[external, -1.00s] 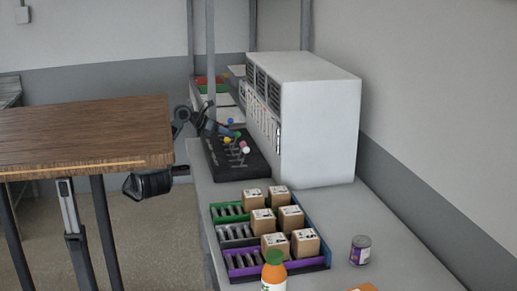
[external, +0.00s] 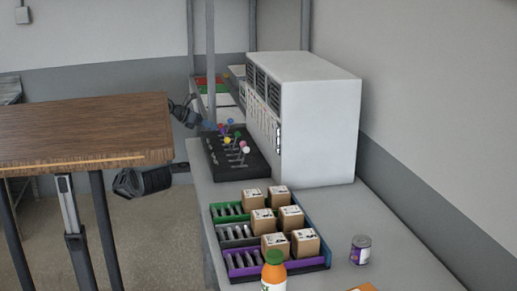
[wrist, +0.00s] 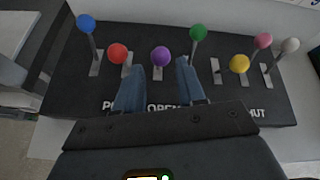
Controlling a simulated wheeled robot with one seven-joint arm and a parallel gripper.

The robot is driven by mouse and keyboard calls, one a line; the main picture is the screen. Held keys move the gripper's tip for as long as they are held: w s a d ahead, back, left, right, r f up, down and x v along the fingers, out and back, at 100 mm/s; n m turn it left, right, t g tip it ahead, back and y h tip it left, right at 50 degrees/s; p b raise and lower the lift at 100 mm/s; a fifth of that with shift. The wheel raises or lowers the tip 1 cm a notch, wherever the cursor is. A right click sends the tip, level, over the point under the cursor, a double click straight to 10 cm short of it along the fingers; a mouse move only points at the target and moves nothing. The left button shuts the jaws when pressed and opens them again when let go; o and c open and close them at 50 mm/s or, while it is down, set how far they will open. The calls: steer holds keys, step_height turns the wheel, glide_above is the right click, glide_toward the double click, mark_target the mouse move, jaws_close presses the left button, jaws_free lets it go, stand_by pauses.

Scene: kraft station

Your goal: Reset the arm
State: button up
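My gripper (wrist: 160,68) is open in the wrist view, with two blue-grey fingers apart and nothing between them that I can see held. The purple knob (wrist: 160,57) shows just beyond and between the fingertips; whether they touch is unclear, but a gap shows on both sides. In the external view my gripper (external: 207,125) is small and dark, at the left side of the black lever panel (external: 232,165). Part of my arm is hidden behind the wooden table.
The panel carries blue (wrist: 86,23), red (wrist: 118,54), green (wrist: 198,33), yellow (wrist: 239,63), pink (wrist: 262,41) and white (wrist: 290,45) knobs. A white cabinet (external: 320,120) stands right of it. Boxes (external: 305,243), an orange bottle (external: 274,272) and a can (external: 360,250) stand nearer. A wooden table (external: 80,130) is left.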

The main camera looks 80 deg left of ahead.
steer(key=w+d+r+n+t+h+p, duration=0.3)
steer(key=d+r+t+h+p, duration=0.25)
steer(key=d+r, duration=0.2)
steer(key=w+d+r+n+t+h+p, duration=0.2)
steer(key=d+r+n+t+h+p, duration=0.15)
steer(key=d+r+h+p, duration=0.35)
steer(key=s+d+f+n+t+y+p, duration=0.1)
steer(key=d+f+n+y+p, duration=0.3)
steer(key=d+n+y+p, duration=0.8)
steer(key=s+d+f+n+t+y+p, duration=0.1)
steer(key=s+d+f+n+y+p, duration=0.15)
steer(key=d+n+y, duration=1.05)
steer(key=s+d+f+g+h+p, duration=0.2)
steer(key=s+f+g+h+p, duration=0.1)
steer(key=s+h, duration=0.3)
steer(key=s+d+f+n+g+h+p, duration=0.1)
steer(key=s+d+f+g+h+p, duration=0.1)
steer(key=s+g+h+p, duration=0.3)
steer(key=s+d+h+p, duration=0.1)
steer(key=s, duration=0.2)
steer(key=shift+s+d+f+g, duration=0.15)
steer(key=shift+s+f+g, duration=0.15)
steer(key=shift+s+f, duration=0.1)
